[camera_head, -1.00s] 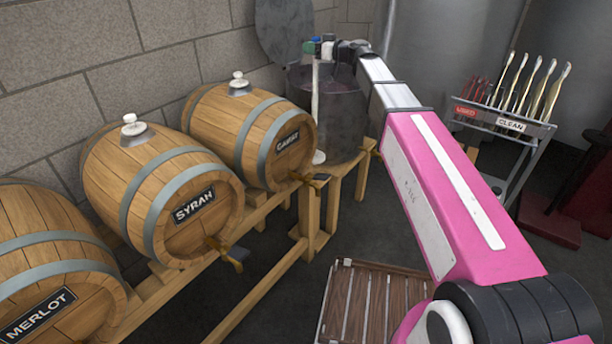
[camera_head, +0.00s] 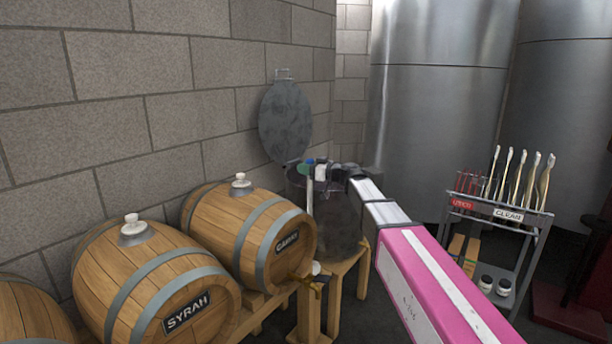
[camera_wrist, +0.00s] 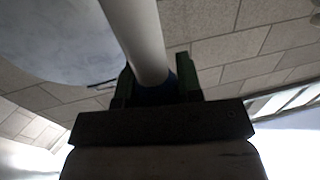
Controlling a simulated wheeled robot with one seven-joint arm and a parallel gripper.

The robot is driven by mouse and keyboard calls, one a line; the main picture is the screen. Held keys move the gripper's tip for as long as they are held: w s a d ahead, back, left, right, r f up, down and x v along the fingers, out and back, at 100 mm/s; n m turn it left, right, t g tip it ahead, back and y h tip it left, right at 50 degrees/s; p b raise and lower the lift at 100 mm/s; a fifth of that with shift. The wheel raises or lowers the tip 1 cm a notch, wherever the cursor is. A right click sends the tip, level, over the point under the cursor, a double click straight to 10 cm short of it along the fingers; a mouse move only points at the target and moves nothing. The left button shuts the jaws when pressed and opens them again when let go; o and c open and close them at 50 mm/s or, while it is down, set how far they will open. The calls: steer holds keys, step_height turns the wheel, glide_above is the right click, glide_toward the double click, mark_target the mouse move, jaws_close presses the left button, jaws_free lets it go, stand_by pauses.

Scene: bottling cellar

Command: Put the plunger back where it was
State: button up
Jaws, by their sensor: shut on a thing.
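The wrist view shows the white rod (camera_wrist: 138,38) between the two dark green fingers (camera_wrist: 158,88). The plunger shows in front of the open dark grey vat (camera_head: 340,222), overlapping its left side. Part of the rod's lower length is hard to make out. The vat's inside is hidden from me.
A round grey lid (camera_head: 286,122) stands raised against the block wall behind the vat. A rack of brushes (camera_head: 500,220) stands right. Steel tanks (camera_head: 435,100) stand behind.

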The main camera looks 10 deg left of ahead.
steer(key=shift+f, duration=1.2)
steer(key=o, duration=1)
steer(key=shift+f, duration=0.1)
steer(key=shift+c, duration=0.2)
